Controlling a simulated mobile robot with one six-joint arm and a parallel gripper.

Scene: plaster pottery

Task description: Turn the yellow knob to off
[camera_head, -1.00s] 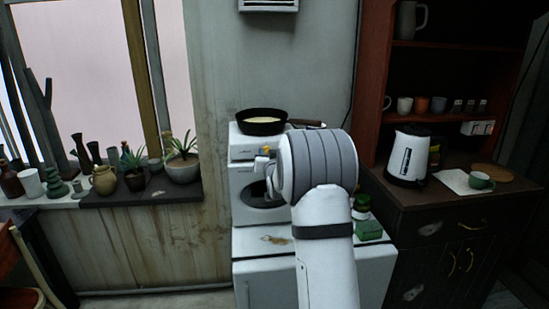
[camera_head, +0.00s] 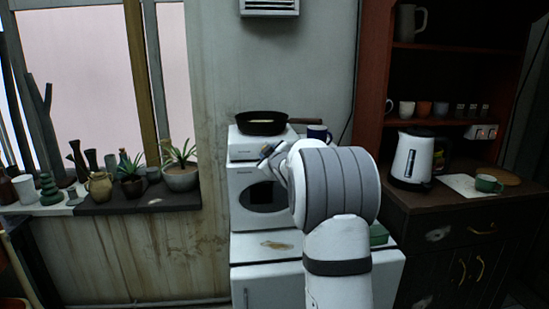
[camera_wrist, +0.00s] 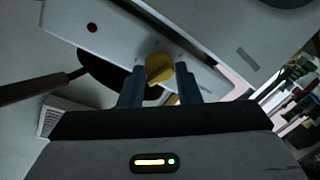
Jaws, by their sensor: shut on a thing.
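The yellow knob (camera_wrist: 159,68) sits on a white panel (camera_wrist: 120,35) of the stove-like unit, with a small red light or dot on the panel. In the wrist view my gripper (camera_wrist: 160,80) has one blue-grey finger on each side of the knob and is shut on it. The view is tilted, so the panel runs diagonally. In the head view my gripper (camera_head: 268,151) is at the front of the white unit (camera_head: 243,143), below the black pan. My wrist and the fingers mostly hide the knob there.
Below is a white oven (camera_head: 240,190) with a dark round window. A kettle (camera_head: 411,158) stands on the dark cabinet at right. Plants line the sill at left.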

